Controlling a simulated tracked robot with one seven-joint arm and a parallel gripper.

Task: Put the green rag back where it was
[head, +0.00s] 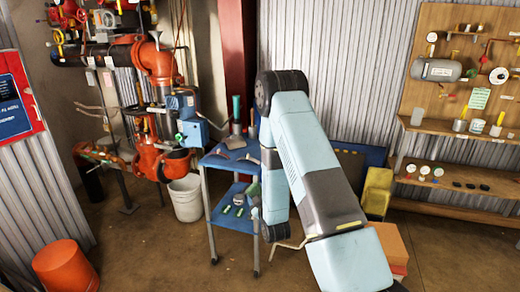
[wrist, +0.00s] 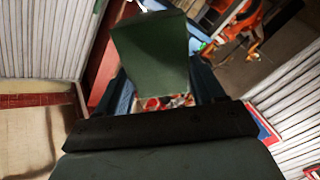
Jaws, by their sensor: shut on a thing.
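In the wrist view my gripper (wrist: 160,88) is shut on a dark green piece, the green rag (wrist: 150,50). It stands out flat and square-edged beyond the fingers. In the head view my gripper is hidden or too small to make out by the lower end of my arm, right of the blue cart. The blue cart (head: 232,216) has a top with a dark item and a green upright cylinder, and a lower shelf with small green and pale items. A dull green patch (head: 253,189) shows at the cart's right side; I cannot tell what it is.
A white bucket (head: 187,202) stands left of the cart, below red pipes and valves (head: 160,65). An orange bucket (head: 65,268) is at the front left. A yellow bin (head: 377,192) and a wooden shelf board (head: 455,90) are at the right.

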